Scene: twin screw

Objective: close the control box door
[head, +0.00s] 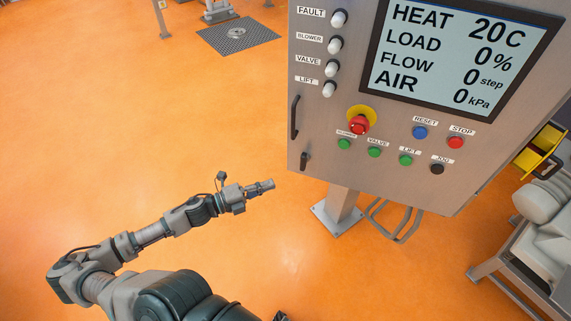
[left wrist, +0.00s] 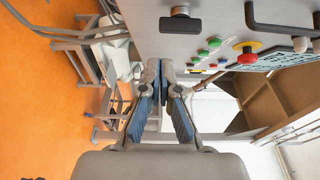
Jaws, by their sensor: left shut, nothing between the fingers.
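The grey control box (head: 400,130) stands on a post at the right of the head view. Its door front carries a black bar handle (head: 295,117) near the left edge and a small black latch (head: 305,160) below it. I cannot tell whether the door stands ajar. My left gripper (head: 268,186) is shut and empty, left of and apart from the box's lower left corner. In the left wrist view, the shut fingers (left wrist: 160,72) point toward the panel, with the latch (left wrist: 181,20) and handle (left wrist: 285,20) ahead. My right gripper is not in view.
The door front has a display (head: 455,55), a red emergency button (head: 359,124) and several coloured buttons. A grey machine (head: 545,240) stands at the lower right. The orange floor (head: 130,130) left of the box is mostly clear, with a dark floor grate (head: 237,36) behind.

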